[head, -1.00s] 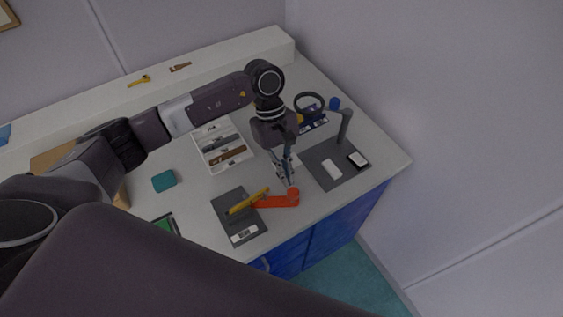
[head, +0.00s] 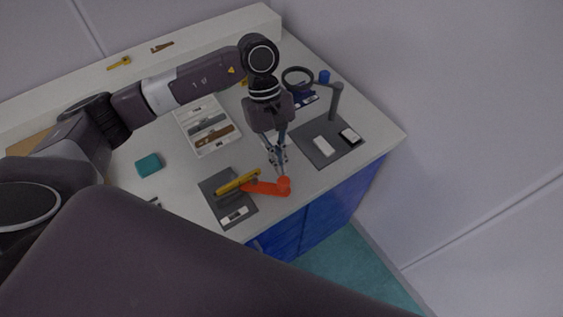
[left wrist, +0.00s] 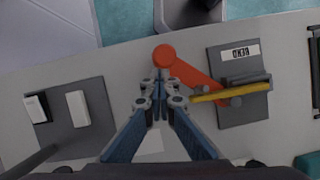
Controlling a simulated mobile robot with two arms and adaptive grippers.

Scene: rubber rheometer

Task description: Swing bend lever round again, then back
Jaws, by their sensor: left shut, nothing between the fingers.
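The bend lever (head: 265,187) is an orange-red arm with a round knob at its free end. It reaches right from a dark grey plate (head: 240,205). In the left wrist view the lever (left wrist: 195,74) runs from the knob to the plate (left wrist: 229,59), which has a BEND label. A yellow strip (head: 238,182) lies across the fixture. My left gripper (head: 279,172) is shut and empty, pointing down close behind the knob. In the left wrist view its tips (left wrist: 160,78) are right beside the knob; I cannot tell whether they touch. My right gripper is not seen.
Right of the lever lies another grey plate (head: 345,154) with a white block, a black-and-white block and a grey post. A white tray (head: 218,147) with strips and a teal block (head: 148,164) stand left. The counter's front edge is close to the knob.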

